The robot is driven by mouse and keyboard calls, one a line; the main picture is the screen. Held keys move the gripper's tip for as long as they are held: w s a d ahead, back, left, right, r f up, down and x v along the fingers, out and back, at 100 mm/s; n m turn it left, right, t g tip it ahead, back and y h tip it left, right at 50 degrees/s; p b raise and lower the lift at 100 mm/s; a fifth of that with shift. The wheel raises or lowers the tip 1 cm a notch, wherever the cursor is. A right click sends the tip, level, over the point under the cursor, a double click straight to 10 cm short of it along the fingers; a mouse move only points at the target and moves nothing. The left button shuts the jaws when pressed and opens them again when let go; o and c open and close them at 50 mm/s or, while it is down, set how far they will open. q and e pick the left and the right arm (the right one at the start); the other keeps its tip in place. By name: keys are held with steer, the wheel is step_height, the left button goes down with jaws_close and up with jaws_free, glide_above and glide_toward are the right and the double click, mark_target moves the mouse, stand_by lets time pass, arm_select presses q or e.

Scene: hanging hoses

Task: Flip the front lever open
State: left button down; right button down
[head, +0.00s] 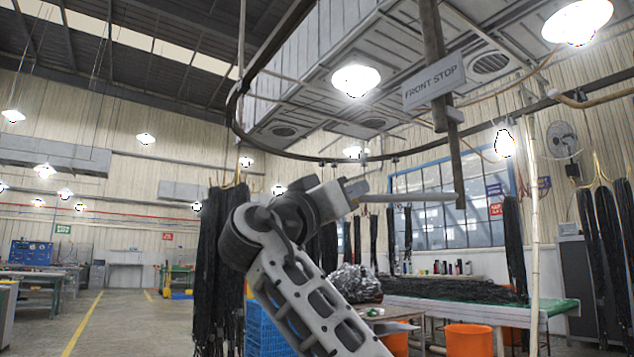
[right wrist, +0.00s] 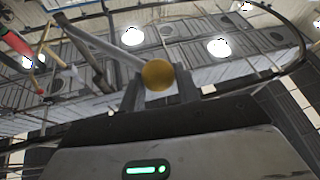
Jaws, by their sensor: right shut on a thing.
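The front lever is a pale rod (head: 412,197) that sticks out nearly level to the left from the lower end of a dark hanging post (head: 453,155). A grey sign (head: 433,82) reading "FRONT STOP" is fixed on this post. My right gripper (head: 356,190) is shut on the rod's left end. In the right wrist view the rod (right wrist: 105,45) runs from the upper left down to a round, brass-coloured end (right wrist: 158,75) between the two fingers. My left gripper is not in view.
A curved overhead rail (head: 237,115) and lamps (head: 356,80) hang above. Bundles of black hoses (head: 218,265) hang behind my right arm and at the far right (head: 605,230). A green-topped table (head: 540,308) and orange buckets (head: 468,340) stand below. The floor at left is open.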

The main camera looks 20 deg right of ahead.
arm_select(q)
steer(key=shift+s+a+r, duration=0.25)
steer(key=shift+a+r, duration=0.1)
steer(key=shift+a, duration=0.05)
arm_select(e)
steer(key=shift+w+d+f, duration=0.5)
steer(key=shift+w+d, duration=0.25)
steer(key=shift+w, duration=0.05)
steer(key=c, duration=1.1)
jaws_free()
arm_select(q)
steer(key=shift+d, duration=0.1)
arm_select(e)
steer(key=shift+o, duration=0.2)
steer(key=shift+d, duration=0.1)
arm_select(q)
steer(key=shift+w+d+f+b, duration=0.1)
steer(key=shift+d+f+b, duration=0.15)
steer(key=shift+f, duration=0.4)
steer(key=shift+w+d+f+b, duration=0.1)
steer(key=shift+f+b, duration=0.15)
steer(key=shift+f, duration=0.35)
arm_select(e)
steer(key=r+v, duration=0.1)
steer(key=v, duration=1.5)
steer(key=shift+a, duration=0.25)
steer(key=shift+s, duration=0.2)
